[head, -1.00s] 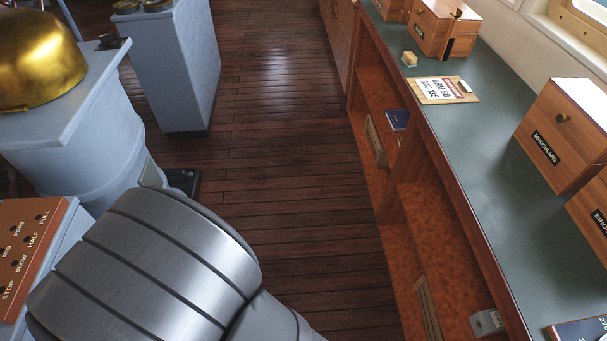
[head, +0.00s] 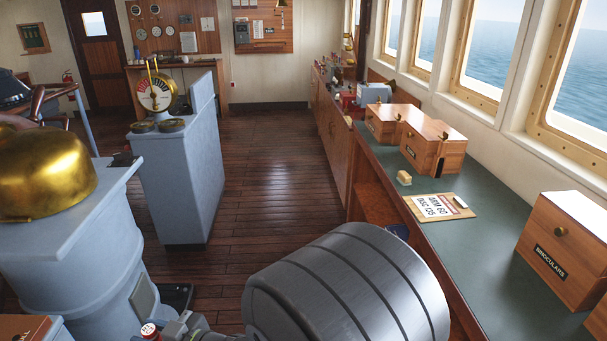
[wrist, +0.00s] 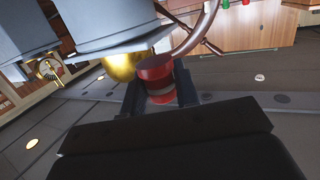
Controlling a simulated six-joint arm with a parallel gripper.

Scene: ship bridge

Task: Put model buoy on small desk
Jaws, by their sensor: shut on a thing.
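The model buoy (wrist: 157,79) is red with a darker band around it, between the two dark fingers of my gripper (wrist: 160,92) in the wrist view. The gripper is shut on it. In the head view the buoy's red and white top (head: 149,330) shows at the bottom edge, with part of the gripper beside it. The rest of the buoy is cut off there. A narrow wooden desk (head: 178,66) stands against the far wall; I cannot tell whether it is the small desk.
A grey pedestal with a brass dome (head: 45,172) stands at the left. A grey telegraph stand (head: 180,190) is beyond it. A long green-topped counter (head: 480,240) along the right carries wooden boxes (head: 565,245) and a clipboard (head: 438,206). The plank floor (head: 265,180) between is open.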

